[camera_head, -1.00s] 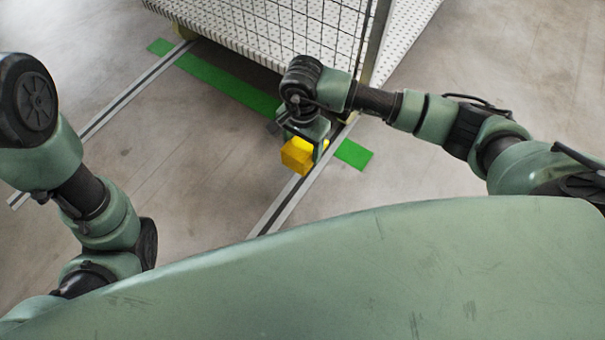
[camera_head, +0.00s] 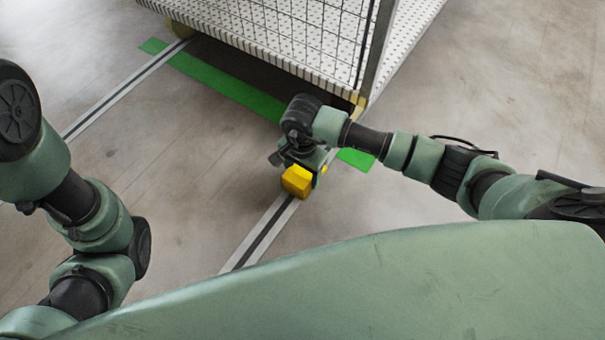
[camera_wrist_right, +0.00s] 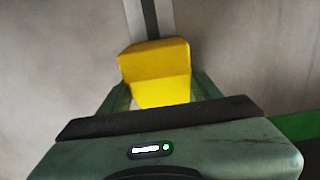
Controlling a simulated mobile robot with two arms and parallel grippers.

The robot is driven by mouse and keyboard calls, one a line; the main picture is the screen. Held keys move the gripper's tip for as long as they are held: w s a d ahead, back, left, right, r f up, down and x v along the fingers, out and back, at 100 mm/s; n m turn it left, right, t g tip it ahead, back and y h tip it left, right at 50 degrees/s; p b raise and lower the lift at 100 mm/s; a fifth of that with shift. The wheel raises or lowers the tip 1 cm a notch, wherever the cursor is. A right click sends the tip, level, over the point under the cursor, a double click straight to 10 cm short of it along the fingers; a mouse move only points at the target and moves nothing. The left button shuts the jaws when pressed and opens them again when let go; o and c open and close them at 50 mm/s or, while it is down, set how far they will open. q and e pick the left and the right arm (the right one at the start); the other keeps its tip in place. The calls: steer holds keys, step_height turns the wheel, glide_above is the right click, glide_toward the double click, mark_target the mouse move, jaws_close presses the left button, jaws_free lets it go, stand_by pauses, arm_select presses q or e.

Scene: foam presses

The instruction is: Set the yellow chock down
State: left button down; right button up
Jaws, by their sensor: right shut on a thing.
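The yellow chock (camera_head: 297,181) is a small block in the middle of the head view, over the near rail on the floor. My right gripper (camera_head: 306,172) is shut on it, with the hand above and behind it. In the right wrist view the chock (camera_wrist_right: 156,72) sits between the two fingers of my right gripper (camera_wrist_right: 160,92). I cannot tell whether its underside touches the floor or rail. My left arm shows at the left edge of the head view, but its gripper is out of view.
A white cart with mesh sides (camera_head: 290,40) stands at the back on small wheels. A green stripe (camera_head: 222,86) runs across the floor in front of it. Two grey rails cross the floor, the near one (camera_head: 256,238) under the chock. Bare floor lies left and right.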

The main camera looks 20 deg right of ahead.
mark_target(303, 172)
steer(key=o, duration=1.7)
step_height(303, 172, up, 10)
steer(key=p, duration=0.7)
steer(key=shift+r, duration=0.1)
step_height(303, 172, up, 2)
steer(key=shift+p, duration=0.85)
